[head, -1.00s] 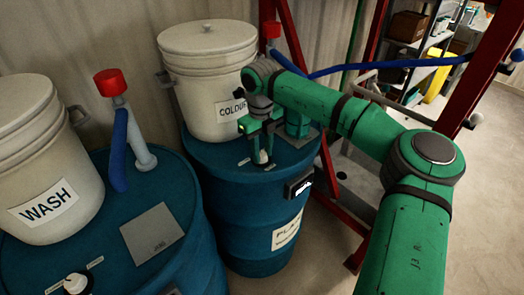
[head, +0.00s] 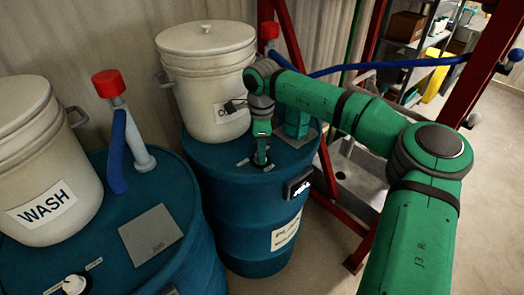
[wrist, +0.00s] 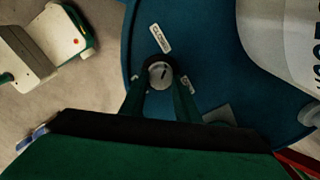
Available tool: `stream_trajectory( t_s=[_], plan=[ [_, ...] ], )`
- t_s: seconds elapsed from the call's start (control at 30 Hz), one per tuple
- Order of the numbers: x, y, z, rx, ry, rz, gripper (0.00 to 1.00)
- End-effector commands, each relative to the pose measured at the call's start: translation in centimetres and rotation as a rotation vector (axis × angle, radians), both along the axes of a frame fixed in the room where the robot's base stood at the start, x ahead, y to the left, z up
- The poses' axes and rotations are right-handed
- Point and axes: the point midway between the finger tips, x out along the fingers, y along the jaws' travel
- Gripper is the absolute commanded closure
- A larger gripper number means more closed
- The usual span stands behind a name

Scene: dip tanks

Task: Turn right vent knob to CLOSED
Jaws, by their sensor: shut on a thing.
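The right vent knob (wrist: 160,74) is a small round pale knob on a dark base, on top of the right blue drum (head: 230,152). In the wrist view it sits between the fingertips of my gripper (wrist: 161,82), which is shut on it. A dark mark shows on its face, but its exact pointing is hard to read. A white CLOSED label (wrist: 160,38) lies just beyond the knob. In the head view my gripper (head: 262,161) points down at the drum top, and its fingers hide the knob. Small pale labels show beside it.
A white bucket with a partly hidden label (head: 205,70) stands behind my gripper on the same drum. The left drum (head: 100,245) carries the WASH bucket (head: 35,140), a red-capped pipe (head: 110,85) and another knob (head: 75,284). A red frame (head: 325,165) stands at the right.

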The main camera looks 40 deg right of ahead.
Motion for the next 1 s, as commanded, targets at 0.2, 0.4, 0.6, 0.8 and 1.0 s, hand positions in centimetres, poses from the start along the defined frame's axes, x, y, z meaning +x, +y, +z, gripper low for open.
stream_trajectory(
  t_s=[0.2, 0.4, 0.6, 0.8, 1.0],
  plan=[
    [0.27, -0.03, 0.27, -0.003, -0.008, 0.115, 0.93],
    [0.29, -0.02, 0.28, -0.001, -0.009, 0.172, 0.93],
    [0.30, -0.02, 0.28, -0.001, -0.009, 0.191, 0.93],
    [0.31, 0.00, 0.29, -0.001, -0.009, 0.192, 0.93],
    [0.30, 0.01, 0.28, 0.000, -0.008, 0.191, 0.54]
  ],
)
